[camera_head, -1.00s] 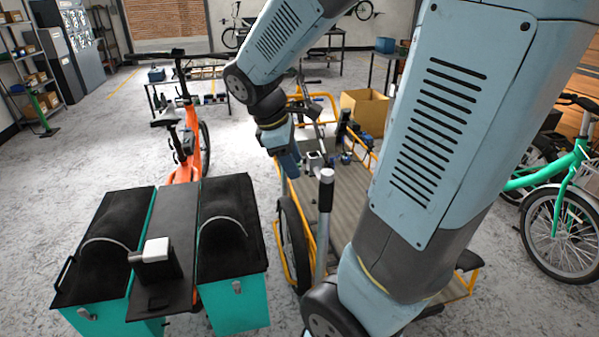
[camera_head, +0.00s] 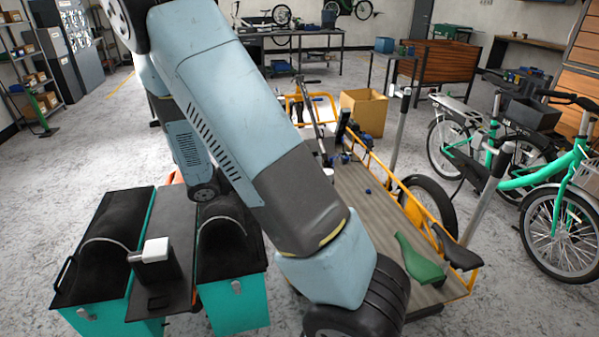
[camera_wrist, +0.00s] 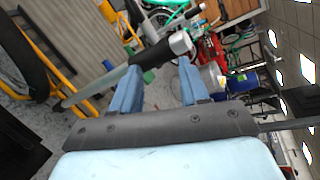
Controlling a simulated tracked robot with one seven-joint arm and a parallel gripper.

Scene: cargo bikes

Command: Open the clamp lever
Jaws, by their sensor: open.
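In the wrist view my gripper (camera_wrist: 158,66) is open, with its two blue fingers apart and nothing held. A grey post with a black collar (camera_wrist: 150,54) and a silver clamp-like head (camera_wrist: 180,43) runs aslant just past the fingertips. The black part lies across the gap between them; I cannot tell how far beyond the tips it is. I cannot clearly make out a separate clamp lever on it. Another stand post with a grey head (camera_head: 500,158) stands at the right.
Teal boxes with black lids (camera_head: 235,295) stand at front left. A green bike (camera_head: 560,215) stands at far right. Grey floor is open at left.

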